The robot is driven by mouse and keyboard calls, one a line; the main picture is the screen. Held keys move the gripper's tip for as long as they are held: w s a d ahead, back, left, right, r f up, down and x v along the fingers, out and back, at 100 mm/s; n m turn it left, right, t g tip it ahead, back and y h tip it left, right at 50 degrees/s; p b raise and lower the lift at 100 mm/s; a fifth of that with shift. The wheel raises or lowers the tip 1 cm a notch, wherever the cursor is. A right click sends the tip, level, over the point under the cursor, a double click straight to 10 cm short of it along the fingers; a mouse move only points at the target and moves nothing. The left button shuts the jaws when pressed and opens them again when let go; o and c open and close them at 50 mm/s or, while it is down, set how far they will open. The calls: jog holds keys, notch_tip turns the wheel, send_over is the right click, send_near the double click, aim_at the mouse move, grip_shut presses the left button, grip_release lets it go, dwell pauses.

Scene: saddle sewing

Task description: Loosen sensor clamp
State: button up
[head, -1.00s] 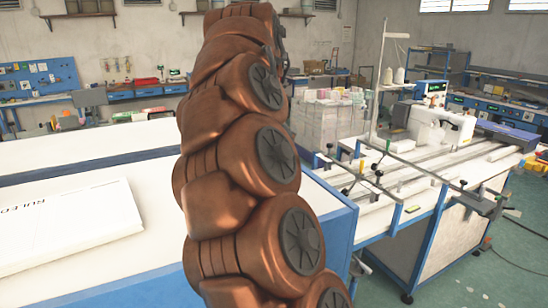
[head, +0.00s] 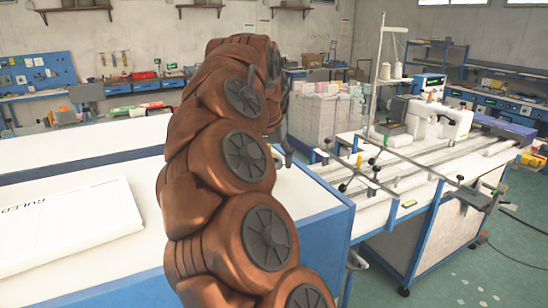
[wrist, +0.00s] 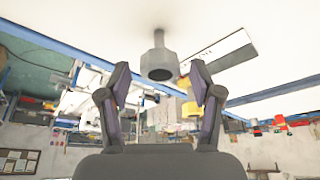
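My gripper (wrist: 160,88) is open in the wrist view, with its two dark fingers spread and nothing between the pads. A grey, stepped cylindrical piece (wrist: 159,62) stands on the white table beyond the fingertips, centred between them; I cannot tell whether it is the sensor clamp. The wrist view is upside down. In the head view my copper-coloured arm hides most of the gripper. Small black clamp-like fittings (head: 376,172) sit on the rails of the sewing station, too small to tell which one is a sensor clamp.
A white table (head: 75,152) with a ruled pad (head: 75,222) fills the left. The sewing machine (head: 440,120) stands on a railed bench at right, with a thread stand (head: 381,75) behind. Stacked packs (head: 325,115) stand behind the table.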

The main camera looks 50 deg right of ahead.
jog(key=c, duration=1)
